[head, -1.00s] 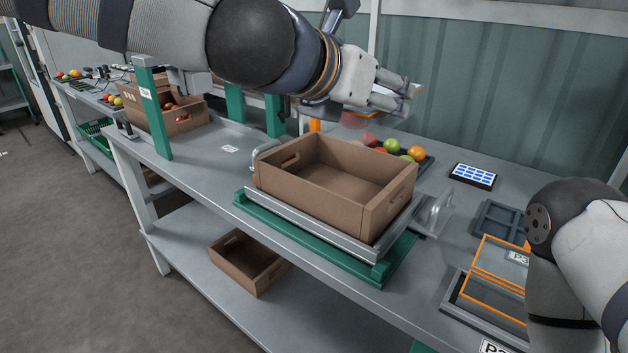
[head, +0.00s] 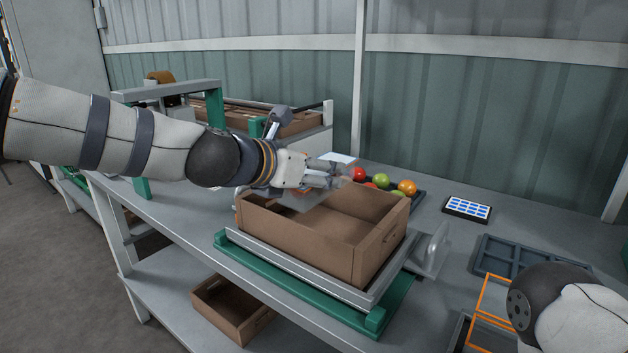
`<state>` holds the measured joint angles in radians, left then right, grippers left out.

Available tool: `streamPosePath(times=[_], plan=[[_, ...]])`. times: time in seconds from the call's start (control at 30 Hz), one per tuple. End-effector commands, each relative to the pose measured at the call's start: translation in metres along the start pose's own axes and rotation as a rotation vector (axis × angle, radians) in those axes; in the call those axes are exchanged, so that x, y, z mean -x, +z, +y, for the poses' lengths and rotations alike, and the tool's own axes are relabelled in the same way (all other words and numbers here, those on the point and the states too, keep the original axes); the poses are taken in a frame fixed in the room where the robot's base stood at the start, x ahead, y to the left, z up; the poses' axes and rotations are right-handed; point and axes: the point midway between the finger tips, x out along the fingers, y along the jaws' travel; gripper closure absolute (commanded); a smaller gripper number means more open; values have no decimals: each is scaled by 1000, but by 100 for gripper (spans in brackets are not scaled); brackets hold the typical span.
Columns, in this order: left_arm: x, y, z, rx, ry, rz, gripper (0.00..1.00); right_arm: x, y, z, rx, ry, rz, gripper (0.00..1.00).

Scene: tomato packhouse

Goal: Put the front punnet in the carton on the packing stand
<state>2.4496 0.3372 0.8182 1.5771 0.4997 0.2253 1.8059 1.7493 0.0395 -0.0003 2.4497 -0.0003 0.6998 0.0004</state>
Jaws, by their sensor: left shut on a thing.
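The brown cardboard carton (head: 359,262) stands open-topped on the packing stand (head: 300,292), which has a green base and grey rails. My left gripper (head: 338,174) is over the back left part of the carton. It is shut on a clear punnet (head: 318,197), which hangs below the fingers over the carton opening. The punnet is see-through, with a reddish patch inside, and its edges are hard to make out. I cannot tell whether it touches the carton. My right gripper is out of view; only part of that arm shows at the lower right.
A dark tray with red, green and orange tomatoes (head: 381,180) lies behind the carton. A tablet (head: 467,208) and a grey divided tray (head: 497,253) lie to the right, near an orange frame (head: 488,292). Another carton (head: 232,309) sits on the lower shelf.

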Motion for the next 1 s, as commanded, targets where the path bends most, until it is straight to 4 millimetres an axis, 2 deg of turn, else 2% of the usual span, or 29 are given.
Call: streamPosePath(times=[0.03, 0.1, 0.4, 0.6, 0.63, 0.7, 1.0], plan=[[-5, -11, 1, 6, 0, 5, 69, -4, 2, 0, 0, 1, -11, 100], [-6, -16, 0, 4, 0, 2, 69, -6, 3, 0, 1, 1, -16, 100], [-6, -14, 0, -1, 2, -4, 69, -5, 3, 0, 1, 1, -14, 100], [-9, -22, 0, 2, 1, -1, 69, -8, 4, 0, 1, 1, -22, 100], [-9, -22, 0, 1, 1, -1, 38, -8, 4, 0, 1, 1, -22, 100], [-8, -21, 0, 0, 1, -2, 23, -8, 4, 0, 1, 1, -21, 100], [-8, -20, 0, 0, 2, -3, 23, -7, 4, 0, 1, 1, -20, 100]])
